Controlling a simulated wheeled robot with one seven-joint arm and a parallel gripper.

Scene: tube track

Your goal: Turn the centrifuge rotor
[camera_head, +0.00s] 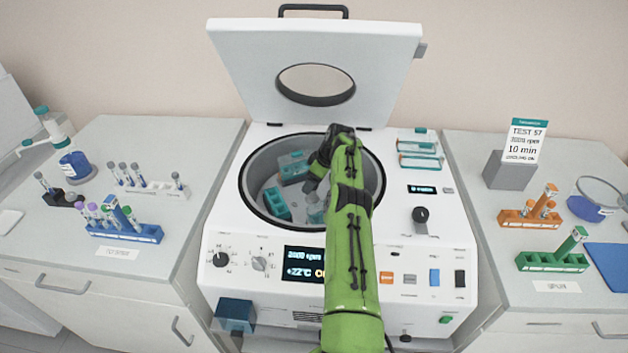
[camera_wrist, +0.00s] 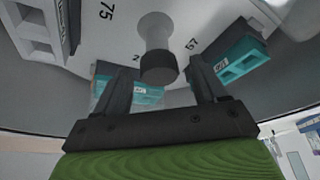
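The centrifuge (camera_head: 322,221) stands in the middle with its lid (camera_head: 314,62) raised. Inside its round bowl, the rotor carries teal buckets (camera_head: 277,204); my green arm covers the right part of the bowl. In the wrist view, the pale rotor disc (camera_wrist: 112,30) bears printed numbers, and a grey hub with a dark cap (camera_wrist: 158,66) stands at its middle. My gripper (camera_wrist: 160,76) is open inside the bowl. Its two fingers point toward the rotor, the hub appearing between them; contact is not clear. Teal buckets (camera_wrist: 240,58) show on both sides.
The bowl wall closely surrounds my gripper. The right counter holds an orange rack (camera_head: 530,218), a green rack (camera_head: 552,261) and a sign (camera_head: 523,142). Knobs and buttons line the front panel.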

